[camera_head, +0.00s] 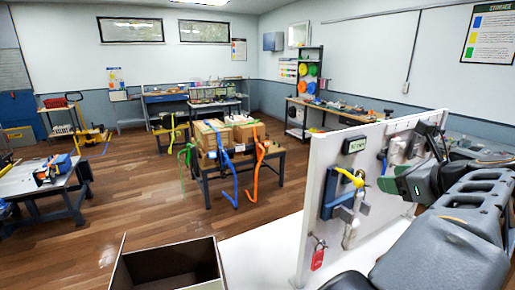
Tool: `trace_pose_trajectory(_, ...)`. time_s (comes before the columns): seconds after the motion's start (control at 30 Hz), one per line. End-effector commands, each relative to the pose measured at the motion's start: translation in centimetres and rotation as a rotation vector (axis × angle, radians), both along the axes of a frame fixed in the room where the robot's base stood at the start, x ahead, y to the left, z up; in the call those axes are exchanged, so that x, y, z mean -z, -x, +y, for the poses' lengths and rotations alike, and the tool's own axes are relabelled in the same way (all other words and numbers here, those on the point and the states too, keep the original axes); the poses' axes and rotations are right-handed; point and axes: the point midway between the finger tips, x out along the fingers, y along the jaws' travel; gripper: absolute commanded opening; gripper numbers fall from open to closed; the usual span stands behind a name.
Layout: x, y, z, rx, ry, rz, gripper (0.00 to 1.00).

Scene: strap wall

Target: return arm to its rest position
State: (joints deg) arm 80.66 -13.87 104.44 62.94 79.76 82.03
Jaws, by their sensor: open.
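My arm comes in from the right edge, and my gripper (408,180) is at its end, in front of the right part of a white upright panel (312,165). A green part shows at the gripper's left side. The jaws are seen edge-on and partly hidden by my own wrist; they appear open, with nothing seen between them. On the panel, left of my gripper, are a blue holder (328,196) with a yellow strap or handle (350,177), a small dark display box (355,145) and a hanging red tag or padlock (318,256). My arm hides the panel's lower right.
An open dark box (125,268) stands at the front, beside a white surface (255,250). Farther back, a table holds cardboard boxes (245,132) with blue, green and orange straps (260,165). Workbenches line the walls. Wooden floor (130,190) is clear at middle left.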

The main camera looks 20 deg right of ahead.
Motion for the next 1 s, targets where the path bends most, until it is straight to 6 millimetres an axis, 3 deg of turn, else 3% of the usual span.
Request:
trace_pose_trajectory(0.17,0.5,-0.7,0.7,-0.032,0.026,0.020,0.53)
trace_pose_trajectory(0.27,1.9,-2.2,2.7,-0.123,0.100,0.074,0.53)
trace_pose_trajectory(0.4,5.2,-4.9,7.6,-0.365,0.305,0.190,0.53)
trace_pose_trajectory(0.57,9.6,-6.6,14.0,-0.729,0.625,0.304,0.53)
trace_pose_trajectory(0.8,15.2,-6.2,22.2,-1.321,1.164,0.354,0.53)
trace_pose_trajectory(1.0,18.5,-4.8,26.6,-1.748,1.591,0.290,0.53)
